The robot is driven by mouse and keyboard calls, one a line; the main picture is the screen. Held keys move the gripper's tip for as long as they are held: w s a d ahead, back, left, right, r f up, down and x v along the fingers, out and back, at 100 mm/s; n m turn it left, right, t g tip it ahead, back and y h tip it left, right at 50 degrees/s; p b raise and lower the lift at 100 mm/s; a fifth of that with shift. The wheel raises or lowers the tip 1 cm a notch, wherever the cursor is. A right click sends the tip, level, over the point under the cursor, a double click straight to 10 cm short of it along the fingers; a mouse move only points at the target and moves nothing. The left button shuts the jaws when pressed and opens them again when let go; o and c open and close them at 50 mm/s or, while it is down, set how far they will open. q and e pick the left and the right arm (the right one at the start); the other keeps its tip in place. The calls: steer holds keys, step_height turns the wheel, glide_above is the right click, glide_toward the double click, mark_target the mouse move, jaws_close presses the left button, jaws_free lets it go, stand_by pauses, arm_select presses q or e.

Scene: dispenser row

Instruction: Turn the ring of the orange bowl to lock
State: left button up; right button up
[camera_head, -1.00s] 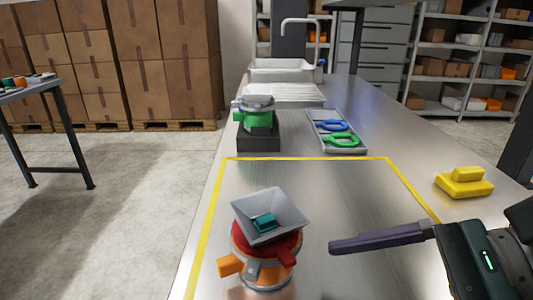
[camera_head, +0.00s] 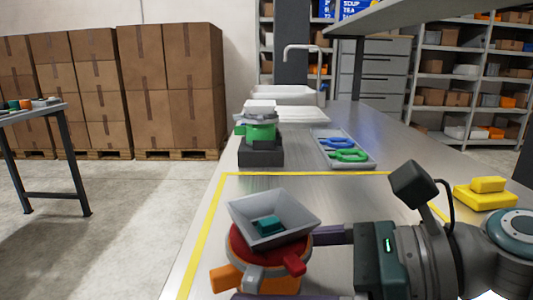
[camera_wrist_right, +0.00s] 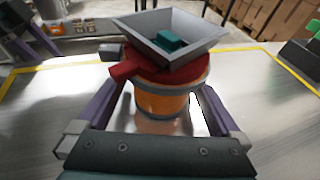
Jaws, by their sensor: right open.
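The orange bowl (camera_head: 285,285) stands upright on the metal table, low in the head view. It has an orange lug at its left and a grey tab on its front. A red ring (camera_head: 237,243) with a red handle (camera_head: 295,266) sits on top, under a grey square hopper (camera_head: 290,213) holding a teal piece (camera_head: 267,225). My right gripper (camera_head: 275,268) is open, one finger behind the bowl and one in front. In the right wrist view the bowl (camera_wrist_right: 160,103) stands between the spread fingers, with the red handle (camera_wrist_right: 124,70) near the left one. Contact is unclear.
A green dispenser on a black base (camera_head: 260,157) stands farther back. A grey tray (camera_head: 366,163) holds blue and green handled items. A yellow block (camera_head: 487,195) lies at the right.

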steer(key=shift+w+a+f, duration=0.1)
steer(key=shift+a+f, duration=0.05)
steer(key=shift+a, duration=0.25)
